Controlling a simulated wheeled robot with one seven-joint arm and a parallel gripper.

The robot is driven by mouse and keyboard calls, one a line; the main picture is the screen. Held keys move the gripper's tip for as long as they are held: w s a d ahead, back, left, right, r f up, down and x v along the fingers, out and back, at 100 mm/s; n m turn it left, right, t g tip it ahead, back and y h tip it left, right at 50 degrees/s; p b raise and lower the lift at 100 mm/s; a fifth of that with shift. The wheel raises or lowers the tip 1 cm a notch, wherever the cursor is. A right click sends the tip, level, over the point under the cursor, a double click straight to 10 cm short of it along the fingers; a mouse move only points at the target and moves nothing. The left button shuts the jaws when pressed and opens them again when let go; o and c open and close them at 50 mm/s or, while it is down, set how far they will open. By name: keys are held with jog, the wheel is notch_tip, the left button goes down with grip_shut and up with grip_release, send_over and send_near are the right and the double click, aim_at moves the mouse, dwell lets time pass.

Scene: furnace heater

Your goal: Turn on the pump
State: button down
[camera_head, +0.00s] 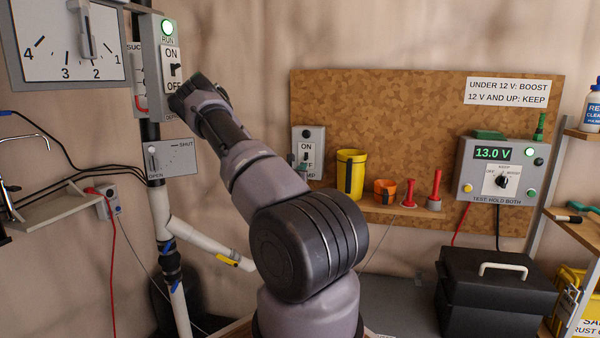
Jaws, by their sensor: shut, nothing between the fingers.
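A grey switch box (157,88) on the left pipe has an ON/OFF plate with a dark toggle (174,70). A second ON/OFF switch box (317,140) hangs on the cork board. Its label ends in "MP", and its start is hidden behind my arm, which also covers part of its lower left.
A gauge panel (50,62) is at upper left and an OPEN/SHUT valve plate (180,158) lies below my gripper. A shelf on the board holds a yellow cup (350,174) and red tools. A 13.0 V tester (480,185) and black toolbox (490,295) are at right.

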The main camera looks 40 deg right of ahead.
aim_at(305, 159)
jog(key=shift+x, duration=1.25)
jog(key=shift+s+a+r+g+y, duration=0.1)
jog(key=shift+r+g+y, duration=0.15)
jog(key=shift+y, duration=0.2)
jog(key=shift+a+r+g+y, duration=0.1)
jog(key=shift+r+g+y, duration=0.1)
jog(key=shift+g+y, duration=0.2)
jog(key=shift+r, duration=0.1)
jog(key=shift+s+a+r+g+y, duration=0.1)
jog(key=shift+r+g+y, duration=0.35)
jog(key=shift+y, duration=0.35)
jog(key=shift+s+r+g+y, duration=0.1)
jog(key=shift+r+g+y, duration=0.35)
jog(key=shift+y, duration=0.3)
jog(key=shift+g, duration=0.25)
jog(key=shift+a, duration=0.1)
jog(key=shift+r, duration=0.1)
